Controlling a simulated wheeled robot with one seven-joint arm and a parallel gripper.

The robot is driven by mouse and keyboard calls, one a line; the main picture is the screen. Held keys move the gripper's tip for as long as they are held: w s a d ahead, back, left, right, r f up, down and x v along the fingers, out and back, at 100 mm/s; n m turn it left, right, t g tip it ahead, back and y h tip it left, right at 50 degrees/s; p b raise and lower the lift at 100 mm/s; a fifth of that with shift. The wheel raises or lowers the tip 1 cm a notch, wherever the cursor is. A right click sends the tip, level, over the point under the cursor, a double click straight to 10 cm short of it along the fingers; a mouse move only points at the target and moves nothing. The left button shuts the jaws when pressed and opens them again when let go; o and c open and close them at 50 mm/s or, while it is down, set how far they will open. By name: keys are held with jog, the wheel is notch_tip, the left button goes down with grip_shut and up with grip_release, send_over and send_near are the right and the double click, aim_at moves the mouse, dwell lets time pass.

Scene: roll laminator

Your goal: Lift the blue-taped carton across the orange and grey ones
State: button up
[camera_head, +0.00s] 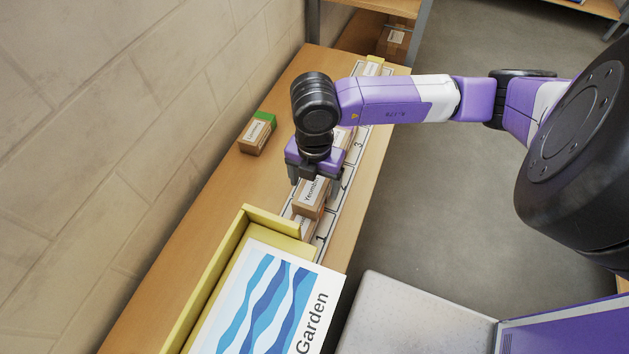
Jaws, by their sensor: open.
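My gripper (314,179) points down, open, over a row of small brown cartons on a numbered strip. Right below it is a carton (309,211) with a white label reading roughly "Yeomans". My fingers are at its far end; I cannot tell whether they straddle it or touch it. Another carton (303,229) shows partly, nearer the yellow-edged tray. A further carton (347,136) shows partly behind my gripper. I can make out no blue, orange or grey tape on these cartons. My gripper and arm hide part of the row.
A green-taped carton (254,139) stands apart, left on the wooden bench (215,190). A yellow-edged tray (222,264) holds a "Garden" wave-pattern sheet (268,305) at the near end. A pale-labelled item (373,68) sits at the strip's far end. A block wall runs along the left.

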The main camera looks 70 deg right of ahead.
jog(key=shift+r+b, duration=0.45)
jog(key=shift+r, duration=3.45)
jog(key=shift+s+d, duration=0.1)
